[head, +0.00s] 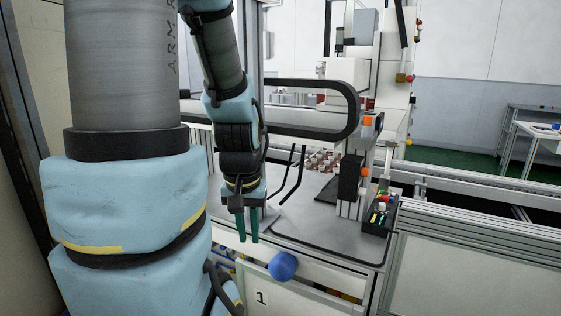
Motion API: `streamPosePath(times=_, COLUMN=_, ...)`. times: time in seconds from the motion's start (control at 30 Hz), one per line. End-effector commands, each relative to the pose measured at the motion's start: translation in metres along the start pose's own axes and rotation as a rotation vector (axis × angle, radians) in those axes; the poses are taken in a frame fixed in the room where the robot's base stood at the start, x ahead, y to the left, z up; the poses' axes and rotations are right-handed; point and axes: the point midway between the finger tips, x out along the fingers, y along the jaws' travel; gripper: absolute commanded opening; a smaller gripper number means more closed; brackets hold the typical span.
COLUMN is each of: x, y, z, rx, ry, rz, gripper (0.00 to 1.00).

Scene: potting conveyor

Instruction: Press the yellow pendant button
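My gripper (247,226) points down with two teal fingers, a narrow gap between them and nothing held. It is above the front left part of the grey work table. A black box (379,217) with small coloured buttons or parts stands at the table's right edge, to the right of my gripper and well apart from it. Red, white, green and yellowish spots show on it, but they are too small to tell which is the yellow button. A small red and yellow fitting (404,78) is also on the white machine column farther back.
A blue ball-shaped knob (282,266) sticks out at the table's front. Thin black bent rods (292,176) rise beside my gripper. Rails (480,235) run along the right. The front table surface is mostly clear.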

Motion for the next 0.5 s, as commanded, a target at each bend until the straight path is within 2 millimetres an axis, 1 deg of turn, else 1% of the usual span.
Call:
streamPosePath(times=0.03, x=0.0, y=0.0, z=-0.0001, rx=0.0, ry=0.0, rz=0.0, gripper=0.12)
streamPosePath(times=0.13, x=0.0, y=0.0, z=-0.0001, rx=0.0, ry=0.0, rz=0.0, gripper=0.01)
streamPosePath(times=0.17, x=0.0, y=0.0, z=-0.0001, rx=0.0, ry=0.0, rz=0.0, gripper=0.0)
streamPosePath(times=0.5, x=0.0, y=0.0, z=-0.0001, rx=0.0, ry=0.0, rz=0.0, gripper=0.0)
